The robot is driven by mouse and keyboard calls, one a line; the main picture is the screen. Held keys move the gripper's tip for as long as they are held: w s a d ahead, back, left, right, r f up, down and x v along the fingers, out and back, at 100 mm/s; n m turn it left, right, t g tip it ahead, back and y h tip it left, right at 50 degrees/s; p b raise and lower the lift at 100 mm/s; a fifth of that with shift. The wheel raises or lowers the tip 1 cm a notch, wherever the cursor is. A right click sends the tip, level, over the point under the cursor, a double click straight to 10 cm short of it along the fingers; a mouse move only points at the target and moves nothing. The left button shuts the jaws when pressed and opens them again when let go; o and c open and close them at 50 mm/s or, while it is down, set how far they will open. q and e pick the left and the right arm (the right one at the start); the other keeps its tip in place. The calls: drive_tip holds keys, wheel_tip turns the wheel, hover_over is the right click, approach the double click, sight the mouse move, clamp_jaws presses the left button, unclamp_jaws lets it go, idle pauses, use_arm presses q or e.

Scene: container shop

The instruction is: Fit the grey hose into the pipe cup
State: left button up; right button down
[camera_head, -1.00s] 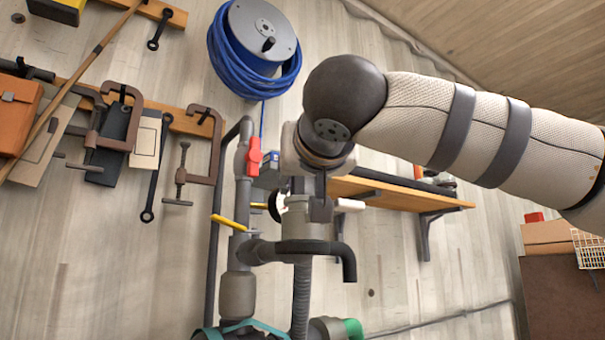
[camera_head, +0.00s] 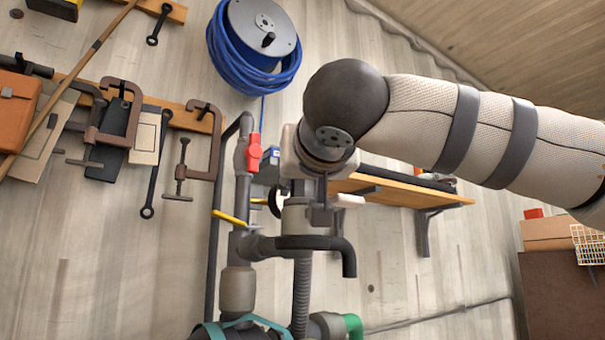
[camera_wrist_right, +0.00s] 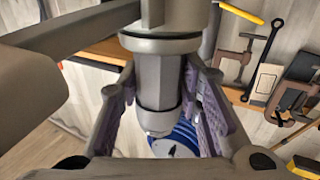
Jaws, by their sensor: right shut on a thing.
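The grey hose (camera_head: 302,295) is ribbed and runs upright in the head view, passing behind a dark pipe elbow. A light grey sleeve (camera_head: 296,217) stands in line above it. My right gripper (camera_head: 312,208) is at this sleeve; in its wrist view the fingers (camera_wrist_right: 160,78) are shut around a smooth grey cylinder, which looks like the hose end. A wider rimmed collar (camera_wrist_right: 160,42) adjoins that cylinder. I cannot tell for sure which fitting is the pipe cup, or whether hose and cup are joined. My left gripper is not in view.
A dark pipe elbow (camera_head: 310,243) juts out just below the gripper. A vertical pipe with a red valve (camera_head: 254,152) and yellow lever (camera_head: 230,218) stands left. A wooden shelf (camera_head: 400,195) is on the right; a blue hose reel (camera_head: 255,45) hangs above.

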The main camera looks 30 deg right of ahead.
drive_tip(key=c, duration=1.1)
unclamp_jaws()
drive_tip(key=shift+f, duration=0.1)
drive_tip(key=v, duration=1.2)
